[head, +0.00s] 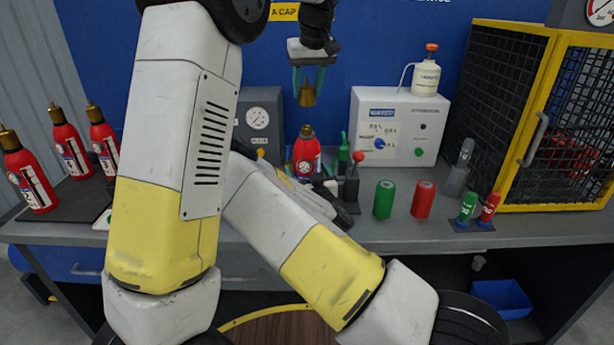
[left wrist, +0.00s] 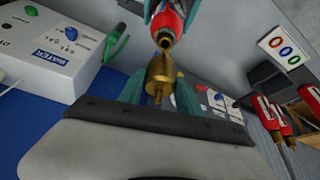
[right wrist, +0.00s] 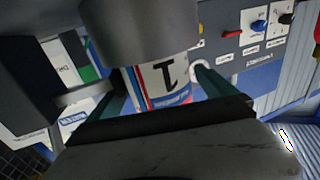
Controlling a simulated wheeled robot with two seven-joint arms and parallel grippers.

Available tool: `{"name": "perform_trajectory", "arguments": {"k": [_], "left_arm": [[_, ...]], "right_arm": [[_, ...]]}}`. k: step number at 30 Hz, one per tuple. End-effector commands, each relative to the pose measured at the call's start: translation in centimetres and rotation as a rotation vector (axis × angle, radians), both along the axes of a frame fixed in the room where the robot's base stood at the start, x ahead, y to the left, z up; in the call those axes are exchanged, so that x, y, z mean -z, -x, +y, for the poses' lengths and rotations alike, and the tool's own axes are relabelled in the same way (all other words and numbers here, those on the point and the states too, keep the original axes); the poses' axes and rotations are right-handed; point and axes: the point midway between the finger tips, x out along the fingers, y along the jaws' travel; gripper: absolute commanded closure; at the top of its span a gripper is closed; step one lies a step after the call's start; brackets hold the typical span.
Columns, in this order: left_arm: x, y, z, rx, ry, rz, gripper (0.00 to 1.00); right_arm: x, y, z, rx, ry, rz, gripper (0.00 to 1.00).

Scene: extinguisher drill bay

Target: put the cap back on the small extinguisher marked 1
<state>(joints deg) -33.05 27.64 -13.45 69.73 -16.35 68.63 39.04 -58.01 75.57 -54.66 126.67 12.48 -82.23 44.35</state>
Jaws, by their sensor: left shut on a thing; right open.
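A brass cap (head: 308,96) hangs in my left gripper (head: 308,82), which is shut on it above the workbench. In the left wrist view the cap (left wrist: 160,75) lies between the fingers, close to the bare neck of a red extinguisher (left wrist: 168,22). In the head view the small red extinguisher (head: 306,157) stands upright below the cap, apart from it. In the right wrist view its label with the 1 (right wrist: 168,74) shows between the fingers of my right gripper (right wrist: 158,88), which is open around it. My arm links hide the right gripper in the head view.
Several capped red extinguishers (head: 68,148) stand on a dark mat at left. A green can (head: 384,199) and a red can (head: 423,199) stand at right. A white WATER box (head: 401,115) with a bottle (head: 426,76) on top stands behind. A yellow-framed mesh cage (head: 545,120) closes the right.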

Motion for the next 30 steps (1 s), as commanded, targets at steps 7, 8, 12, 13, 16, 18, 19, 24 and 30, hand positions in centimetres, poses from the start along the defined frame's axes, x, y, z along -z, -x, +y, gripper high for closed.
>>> {"name": "perform_trajectory", "arguments": {"k": [7,8,12,13,16,18,19,24,30], "left_arm": [[-0.06,-0.01,0.0,0.0,0.001,-0.001,1.0],[-0.06,-0.01,0.0,0.0,0.001,-0.001,1.0],[-0.06,-0.01,0.0,0.0,0.001,-0.001,1.0],[-0.06,-0.01,0.0,0.0,0.001,-0.001,1.0],[-0.06,-0.02,0.0,0.0,0.001,-0.001,1.0],[-0.06,-0.01,0.0,0.0,0.001,-0.001,1.0],[-0.06,-0.01,0.0,0.0,0.001,-0.001,1.0],[-0.05,-0.01,0.0,0.0,0.001,-0.001,1.0],[0.04,-0.01,0.0,0.0,0.0,-0.001,1.0]], "right_arm": [[-0.05,-0.93,0.25,0.0,-0.001,-0.001,0.04],[-0.05,-0.94,0.24,0.0,-0.001,0.0,0.04],[-0.04,-0.92,0.24,0.0,-0.001,0.0,0.04],[-0.04,-0.91,0.23,0.0,-0.001,0.0,0.04],[-0.04,-0.9,0.23,0.0,-0.001,0.0,0.24],[-0.03,-0.9,0.23,0.0,-0.001,0.0,0.38],[-0.04,-0.9,0.23,0.0,-0.001,0.0,0.44],[-0.03,-0.89,0.23,0.0,-0.001,0.0,0.77],[-0.02,-0.88,0.23,0.0,-0.001,0.0,1.0]]}}
